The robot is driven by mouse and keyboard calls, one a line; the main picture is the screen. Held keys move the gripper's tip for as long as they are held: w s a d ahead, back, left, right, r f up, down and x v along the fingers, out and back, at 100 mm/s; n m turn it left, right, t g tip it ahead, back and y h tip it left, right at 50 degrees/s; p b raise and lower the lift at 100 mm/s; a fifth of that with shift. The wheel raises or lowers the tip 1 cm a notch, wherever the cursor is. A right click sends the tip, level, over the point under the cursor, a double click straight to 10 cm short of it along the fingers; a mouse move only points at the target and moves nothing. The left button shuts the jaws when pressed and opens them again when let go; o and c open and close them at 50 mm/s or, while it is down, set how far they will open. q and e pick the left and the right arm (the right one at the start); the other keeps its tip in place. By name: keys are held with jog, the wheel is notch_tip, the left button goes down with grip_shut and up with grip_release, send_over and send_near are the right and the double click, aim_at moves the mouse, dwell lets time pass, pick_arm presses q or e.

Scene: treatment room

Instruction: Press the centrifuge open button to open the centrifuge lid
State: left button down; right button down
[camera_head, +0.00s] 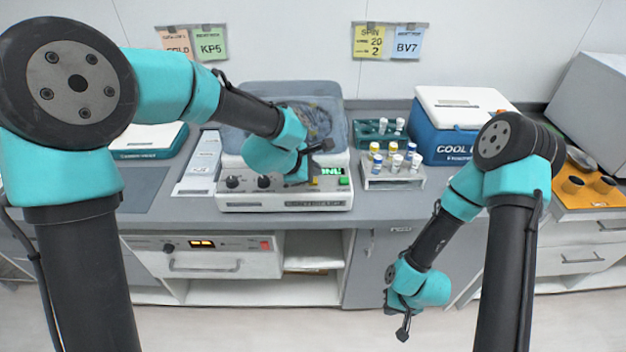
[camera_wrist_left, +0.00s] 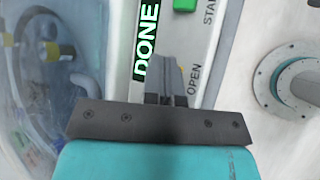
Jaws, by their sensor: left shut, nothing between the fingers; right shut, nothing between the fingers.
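The white centrifuge (camera_head: 240,203) stands on the counter in the head view, with a translucent lid (camera_head: 255,93) that appears down over the bowl. Its panel has a lit display (camera_wrist_left: 147,42) reading DONE, a green START button (camera_wrist_left: 185,4) and an OPEN label (camera_wrist_left: 194,80). My left gripper (camera_wrist_left: 172,75) is shut and empty, its tips over the panel beside the OPEN label. The tips hide the open button in the wrist view; I cannot tell whether they touch it. My right gripper (camera_head: 403,330) is shut and empty, low in front of the counter.
A white rack (camera_head: 393,183) with several capped vials stands right of the centrifuge, with a teal rack (camera_head: 366,137) behind it. A blue cooler (camera_head: 438,143) is further right. A wood-coloured tray (camera_head: 590,200) with cups sits at the far right.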

pick_arm(q)
jog(key=shift+f, duration=0.1)
dwell(0.7)
jog(key=shift+f, duration=0.3)
jog(key=shift+f, duration=0.55)
dwell(1.1)
jog(key=shift+r, duration=0.95)
jog(key=shift+r, duration=0.15)
jog(key=shift+r, duration=2.35)
